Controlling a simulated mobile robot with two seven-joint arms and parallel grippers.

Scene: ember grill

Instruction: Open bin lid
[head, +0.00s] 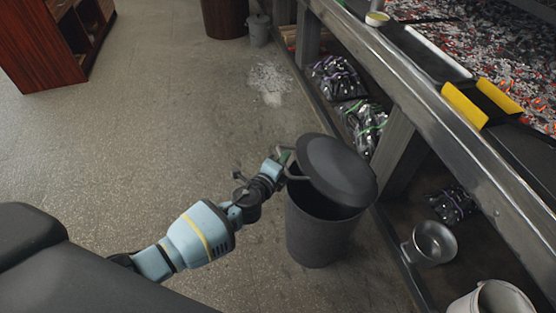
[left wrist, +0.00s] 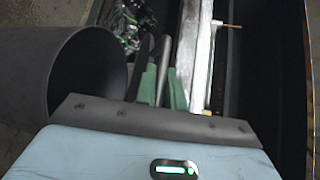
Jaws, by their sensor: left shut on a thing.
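The dark grey bin (head: 318,238) stands on the floor beside the grill counter. Its round lid (head: 338,170) is tilted up and off to the right, and the dark opening shows beneath its near left edge. My left gripper (head: 284,160) is at the lid's left side, shut on the thin grey handle (head: 296,177) of the lid. In the left wrist view the green-padded fingers (left wrist: 160,85) are close together, and the bin's dark round wall (left wrist: 85,75) is at the left. The exact grip is small and partly hidden. My right gripper is not in view.
The counter (head: 455,160) runs along the right, with wrapped charcoal bags (head: 338,78), a metal pot (head: 431,243) and a white bucket (head: 492,299) on its lower shelf. Grey ash (head: 268,80) lies on the floor behind. Floor left of the bin is clear.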

